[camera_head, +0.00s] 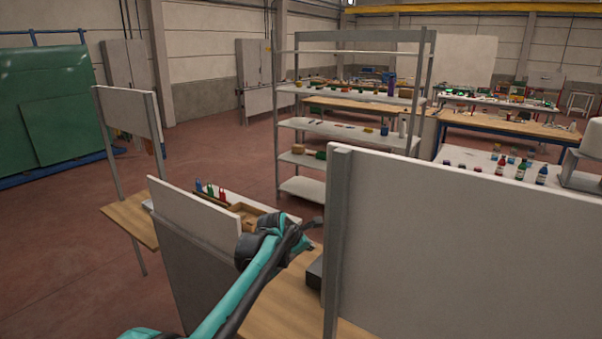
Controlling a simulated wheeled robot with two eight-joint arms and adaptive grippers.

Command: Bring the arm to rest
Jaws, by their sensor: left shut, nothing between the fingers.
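My left arm (235,295) is teal and dark grey. It comes in from the bottom left and reaches up over a wooden workbench (275,305). My left gripper (312,224) is at the far end of the arm, shut and empty, above the bench and left of a large grey panel (450,245). It is small and partly hidden behind its own links. My right gripper is not in view.
A white-topped upright panel (195,215) stands close left of my arm. Behind the arm are a wooden tray (245,212) and small coloured bottles (210,190). A metal shelf (305,188) stands beyond. Red floor (60,250) is open at left.

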